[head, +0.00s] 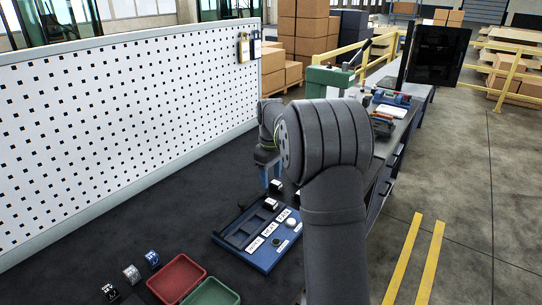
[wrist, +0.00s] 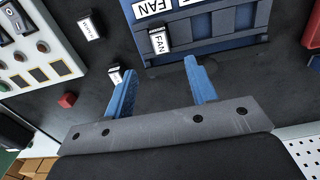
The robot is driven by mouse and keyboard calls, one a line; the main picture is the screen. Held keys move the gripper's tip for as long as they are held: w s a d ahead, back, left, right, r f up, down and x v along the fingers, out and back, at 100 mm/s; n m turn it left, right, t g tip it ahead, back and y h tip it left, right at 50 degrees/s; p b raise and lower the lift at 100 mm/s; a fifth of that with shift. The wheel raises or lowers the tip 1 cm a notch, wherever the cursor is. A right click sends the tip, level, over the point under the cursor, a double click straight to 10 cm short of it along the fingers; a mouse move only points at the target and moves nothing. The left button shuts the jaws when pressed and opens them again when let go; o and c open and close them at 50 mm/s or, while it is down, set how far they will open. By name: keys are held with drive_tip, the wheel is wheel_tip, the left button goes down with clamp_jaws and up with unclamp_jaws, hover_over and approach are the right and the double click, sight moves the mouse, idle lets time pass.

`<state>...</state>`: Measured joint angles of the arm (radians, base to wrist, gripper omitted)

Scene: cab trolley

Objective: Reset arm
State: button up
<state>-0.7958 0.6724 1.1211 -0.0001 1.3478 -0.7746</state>
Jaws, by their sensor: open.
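My gripper (head: 272,184) hangs over the dark table beyond the blue tray, and its two blue fingers also show in the wrist view (wrist: 160,66). The fingers are apart, with nothing between them. The blue tray (head: 223,238) has several compartments and white labels along its near right side. A small block marked FAN (wrist: 158,42) sits at the tray, ahead of the fingers. A small dark block with a white label (wrist: 115,73) is close to the left finger; I cannot tell if they touch. Another such block (wrist: 91,27) lies farther off.
A red bin (head: 158,284) and a green bin (head: 232,300) stand at the front. Several small blocks (head: 131,273) lie left of them. A white pegboard (head: 120,120) walls the left side. A panel with buttons (wrist: 32,62) shows in the wrist view. Bare table lies left of the tray.

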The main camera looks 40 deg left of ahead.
wheel_tip(320, 180, up, 8)
hover_over(271, 202)
drive_tip(key=shift+f, duration=0.1)
idle(0.3)
wheel_tip(271, 202, down, 17)
drive_tip(key=shift+f, duration=0.2)
idle(0.4)
wheel_tip(271, 202, up, 17)
wheel_tip(271, 202, down, 17)
drive_tip(key=shift+r, duration=0.15)
wheel_tip(271, 202, up, 11)
drive_tip(key=shift+f, duration=0.2)
idle(0.7)
idle(1.3)
